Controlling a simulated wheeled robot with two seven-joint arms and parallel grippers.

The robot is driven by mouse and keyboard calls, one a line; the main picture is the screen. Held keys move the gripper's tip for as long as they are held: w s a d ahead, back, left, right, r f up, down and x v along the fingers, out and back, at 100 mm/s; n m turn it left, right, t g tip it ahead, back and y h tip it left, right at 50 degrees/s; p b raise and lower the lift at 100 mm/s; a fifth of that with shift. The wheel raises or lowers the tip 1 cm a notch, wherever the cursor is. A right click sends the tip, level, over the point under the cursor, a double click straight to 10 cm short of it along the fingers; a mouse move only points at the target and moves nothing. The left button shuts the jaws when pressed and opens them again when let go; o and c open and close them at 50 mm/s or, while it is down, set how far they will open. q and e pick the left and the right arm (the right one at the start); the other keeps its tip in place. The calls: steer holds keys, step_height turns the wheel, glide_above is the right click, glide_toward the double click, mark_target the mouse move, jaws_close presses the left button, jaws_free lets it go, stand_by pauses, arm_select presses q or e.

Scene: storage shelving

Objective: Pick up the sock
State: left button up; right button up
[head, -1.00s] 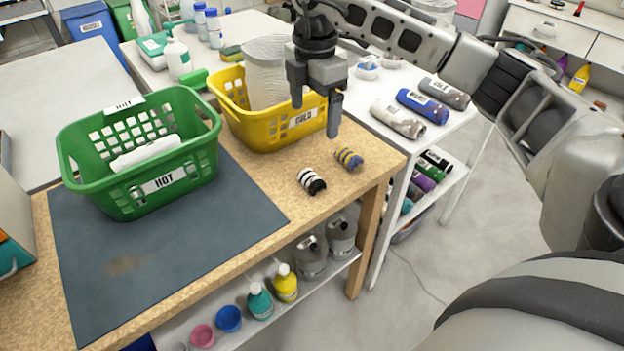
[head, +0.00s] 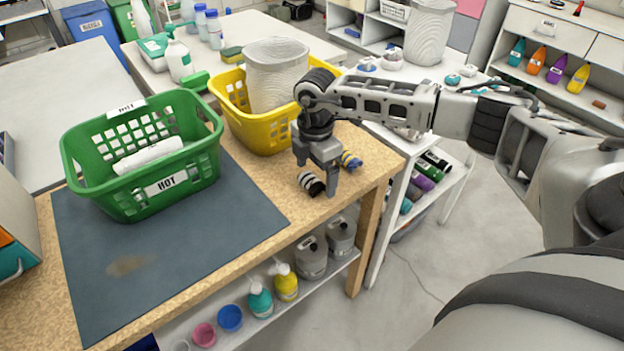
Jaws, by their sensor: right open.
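A rolled black-and-white striped sock (head: 309,184) lies on the wooden table near its right front edge. A rolled blue-and-yellow striped sock (head: 351,160) lies just behind and to the right of it, partly hidden by my gripper. My right gripper (head: 317,178) is open and points down over the black-and-white sock, with one finger at the back left and the other at its right. I cannot tell whether the fingers touch the sock. My left gripper is out of view.
A green basket labelled HOT (head: 166,187) holds a white rolled cloth. A yellow basket (head: 262,133) with a grey woven container (head: 275,80) stands behind my gripper. A dark mat (head: 170,240) covers the table's left. Bottles stand on the shelf below.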

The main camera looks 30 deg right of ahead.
steer(key=shift+f, duration=0.6)
steer(key=c, duration=1.1)
steer(key=shift+o, duration=0.2)
